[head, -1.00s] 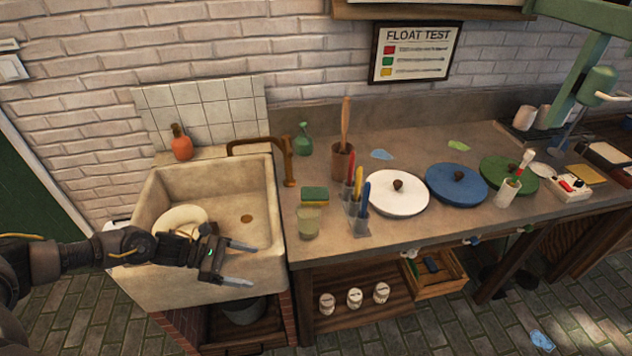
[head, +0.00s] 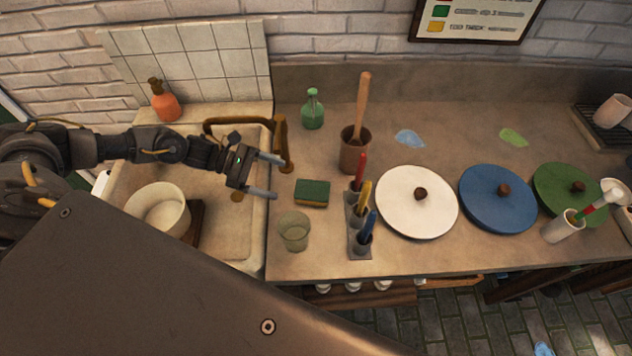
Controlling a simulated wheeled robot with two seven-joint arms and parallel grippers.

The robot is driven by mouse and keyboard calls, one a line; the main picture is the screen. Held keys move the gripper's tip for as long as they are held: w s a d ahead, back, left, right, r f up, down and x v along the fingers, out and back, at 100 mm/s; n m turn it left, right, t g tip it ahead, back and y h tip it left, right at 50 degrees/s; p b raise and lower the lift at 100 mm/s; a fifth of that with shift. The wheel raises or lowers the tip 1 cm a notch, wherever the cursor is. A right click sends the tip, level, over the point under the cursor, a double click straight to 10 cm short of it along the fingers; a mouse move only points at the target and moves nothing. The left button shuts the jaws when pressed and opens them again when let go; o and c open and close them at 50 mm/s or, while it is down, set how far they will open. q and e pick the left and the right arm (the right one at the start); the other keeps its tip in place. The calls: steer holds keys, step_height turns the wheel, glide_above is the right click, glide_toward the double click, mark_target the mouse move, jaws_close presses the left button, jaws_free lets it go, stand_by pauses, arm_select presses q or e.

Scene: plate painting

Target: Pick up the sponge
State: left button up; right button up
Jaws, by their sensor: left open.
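The sponge (head: 312,193), green on top with a yellow lower layer, lies flat on the counter just right of the sink. My left gripper (head: 268,176) is open and empty over the sink's right edge. Its two fingers point right toward the sponge, with a short gap between them and it. My right gripper does not show.
A glass (head: 294,231) stands just in front of the sponge. A holder with coloured-handled tools (head: 359,230) and a brown pot (head: 354,151) stand to its right. The brass faucet (head: 284,145) rises close behind my gripper. A white bowl (head: 160,209) is in the sink (head: 255,235).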

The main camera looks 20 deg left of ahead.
mark_target(307, 189)
arm_select(q)
steer(key=shift+w+d+f+p, duration=0.15)
steer(key=shift+d+p, duration=0.15)
steer(key=shift+d, duration=0.35)
steer(key=shift+w+d+p, duration=0.15)
steer(key=shift+d+p, duration=0.15)
steer(key=shift+d, duration=0.3)
steer(key=shift+w+d+f, duration=0.55)
steer(key=shift+w+d, duration=0.1)
steer(key=shift+d, duration=0.05)
steer(key=shift+w+d+f+p, duration=0.25)
steer(key=shift+d+f+p, duration=0.2)
steer(key=shift+d+f, duration=0.15)
steer(key=shift+s+r, duration=0.1)
steer(key=shift+s, duration=0.05)
steer(key=p+x, duration=0.3)
steer(key=x, duration=0.1)
steer(key=shift+d, duration=0.2)
steer(key=shift+d+f, duration=0.3)
steer(key=shift+f, duration=0.05)
steer(key=shift+d+f, duration=0.1)
steer(key=shift+c, duration=1.2)
steer(key=c, duration=0.8)
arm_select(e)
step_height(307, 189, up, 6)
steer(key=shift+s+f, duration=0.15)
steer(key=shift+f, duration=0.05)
